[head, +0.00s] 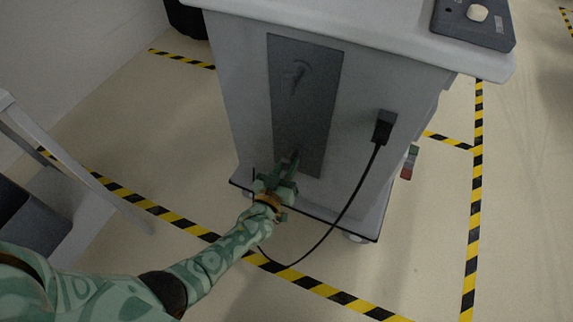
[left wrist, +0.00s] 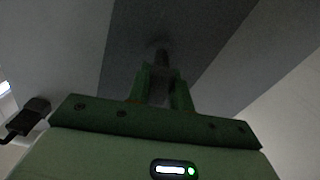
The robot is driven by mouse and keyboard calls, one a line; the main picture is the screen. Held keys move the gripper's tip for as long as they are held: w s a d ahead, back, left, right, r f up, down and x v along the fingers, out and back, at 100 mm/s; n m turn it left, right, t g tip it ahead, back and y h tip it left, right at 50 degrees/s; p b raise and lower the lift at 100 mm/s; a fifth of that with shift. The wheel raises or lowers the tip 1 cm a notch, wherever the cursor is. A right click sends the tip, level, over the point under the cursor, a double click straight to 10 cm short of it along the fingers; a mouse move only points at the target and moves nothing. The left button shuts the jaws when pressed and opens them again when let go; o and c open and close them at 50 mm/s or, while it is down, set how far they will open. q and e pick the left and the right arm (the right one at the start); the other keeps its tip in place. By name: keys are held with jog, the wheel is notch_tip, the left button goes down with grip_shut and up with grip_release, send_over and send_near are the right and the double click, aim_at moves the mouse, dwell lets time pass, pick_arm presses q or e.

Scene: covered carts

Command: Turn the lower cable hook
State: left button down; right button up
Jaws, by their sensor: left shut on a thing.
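A dark grey plate (head: 303,110) is set on the side of a light grey cart (head: 235,85). The upper cable hook (head: 293,77) sticks out near the plate's top. My left gripper (head: 288,165) is at the lower end of the plate, shut on the lower cable hook, which is mostly hidden by the fingers in the head view. In the left wrist view, the lower cable hook (left wrist: 161,58) shows as a dark stub between the green fingers of my left gripper (left wrist: 161,82), in front of the plate (left wrist: 205,35). My right gripper is not in view.
A black plug (head: 384,127) sits on the cart to the right of the plate. Its black cable (head: 345,208) hangs in a loop towards the floor, below my left gripper. A grey frame (head: 75,185) stands at the left. Yellow-black tape (head: 330,292) marks the floor.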

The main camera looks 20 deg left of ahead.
pick_arm(q)
jog(key=shift+s+d+f+m, duration=0.15)
jog(key=shift+f+m, duration=0.05)
jog(key=shift+m, duration=0.7)
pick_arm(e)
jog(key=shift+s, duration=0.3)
pick_arm(q)
jog(key=shift+m, duration=0.4)
jog(key=c, duration=1.2)
grip_release()
jog(key=shift+c, duration=0.2)
jog(key=shift+r, duration=0.1)
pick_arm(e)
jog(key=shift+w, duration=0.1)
pick_arm(q)
jog(key=shift+s, duration=0.1)
jog(key=s+p, duration=0.5)
jog(key=s, duration=1.1)
jog(key=shift+a, duration=0.3)
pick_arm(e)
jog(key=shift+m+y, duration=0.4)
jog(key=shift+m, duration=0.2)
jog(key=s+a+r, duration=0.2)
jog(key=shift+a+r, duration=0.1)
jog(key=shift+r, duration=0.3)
